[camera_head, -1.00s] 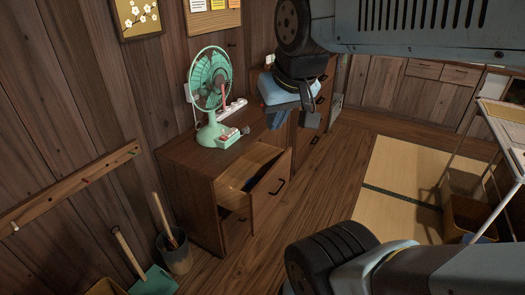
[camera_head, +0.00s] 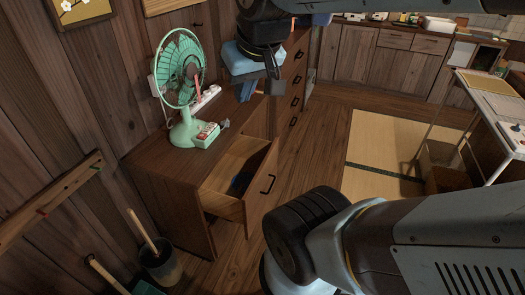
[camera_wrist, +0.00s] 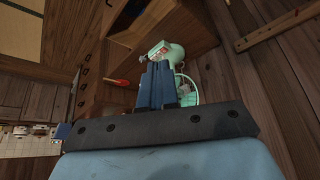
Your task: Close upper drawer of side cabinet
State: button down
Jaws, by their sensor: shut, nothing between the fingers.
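The side cabinet (camera_head: 150,185) is a low brown wooden cabinet against the left wall. Its upper drawer (camera_head: 255,190) stands pulled out, with a black handle (camera_head: 267,184) on its front and something dark inside. My gripper (camera_head: 274,88) is beyond and above the cabinet in the head view, apart from the drawer. In the wrist view its fingers (camera_wrist: 158,85) are together with nothing between them, and the drawer (camera_wrist: 130,22) shows beyond at the top.
A bucket (camera_head: 160,262) stands on the floor at the cabinet's near side. A taller chest with several handles (camera_head: 295,85) stands farther back. Wooden floor right of the drawer is clear.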

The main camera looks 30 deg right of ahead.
jog(key=w+d+f+m+g+y, duration=0.1)
jog(key=w+d+f+m+y, duration=0.2)
jog(key=w+d+f+m, duration=0.4)
jog(key=w+d+f+m+g+y, duration=0.2)
jog(key=w+d+f+m+y, duration=0.25)
jog(key=w+f+m, duration=0.4)
jog(key=w+d+f+m+t, duration=0.25)
jog(key=d+f+m, duration=0.35)
jog(key=d+f, duration=0.5)
jog(key=m+t+h, duration=0.2)
jog(key=m+t, duration=0.1)
jog(key=m, duration=0.4)
send_near(268, 161)
jog(key=shift+g+y, duration=0.25)
jog(key=x, duration=0.5)
jog(key=shift+s+d+f, duration=0.15)
jog(key=shift+d+f, duration=0.1)
jog(key=shift+d, duration=0.05)
jog(key=shift+w+a, duration=0.4)
jog(key=shift+w, duration=0.15)
